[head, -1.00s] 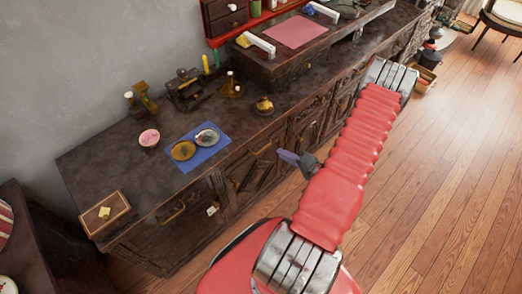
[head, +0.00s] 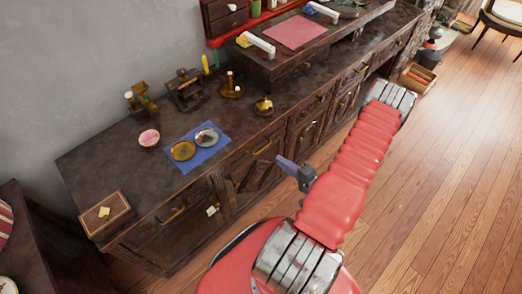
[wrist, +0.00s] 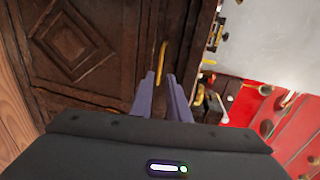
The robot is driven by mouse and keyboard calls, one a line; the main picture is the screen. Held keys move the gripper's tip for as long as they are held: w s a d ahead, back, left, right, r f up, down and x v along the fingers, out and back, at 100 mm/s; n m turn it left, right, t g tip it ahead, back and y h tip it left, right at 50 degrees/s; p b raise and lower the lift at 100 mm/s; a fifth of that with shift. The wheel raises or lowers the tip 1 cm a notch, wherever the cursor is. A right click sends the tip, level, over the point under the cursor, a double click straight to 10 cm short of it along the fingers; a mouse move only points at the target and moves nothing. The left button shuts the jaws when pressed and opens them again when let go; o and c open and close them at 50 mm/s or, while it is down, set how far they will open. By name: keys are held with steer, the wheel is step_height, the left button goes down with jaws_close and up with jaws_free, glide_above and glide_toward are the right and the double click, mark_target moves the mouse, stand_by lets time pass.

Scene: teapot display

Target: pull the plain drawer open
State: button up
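A dark wooden drawer front with a brass bar handle (head: 262,147) sits under the counter's front edge, above a carved door. I take it for the plain drawer, and it looks closed. In the wrist view, a brass handle (wrist: 162,57) stands just beyond my fingertips, roughly in line with the gap between them. My gripper (head: 279,160) is in front of the cabinet, to the lower right of that handle.
Another brass handle (head: 173,213) is on the cabinet's left part, near a small white tag (head: 212,210). A carved diamond panel (wrist: 68,42) is beside the handle. A blue cloth (head: 213,155) with two dishes lies on the counter. Floor (head: 440,180) is clear at right.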

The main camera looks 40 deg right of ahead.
mark_target(262, 149)
steer(key=x, duration=1.2)
steer(key=shift+w, duration=0.2)
steer(key=shift+c, duration=0.6)
jaws_close()
steer(key=shift+f, duration=0.1)
steer(key=shift+s+f, duration=0.1)
steer(key=shift+s, duration=0.05)
stand_by(0.4)
steer(key=shift+a, duration=0.3)
steer(key=shift+s+d, duration=0.1)
steer(key=shift+d, duration=0.05)
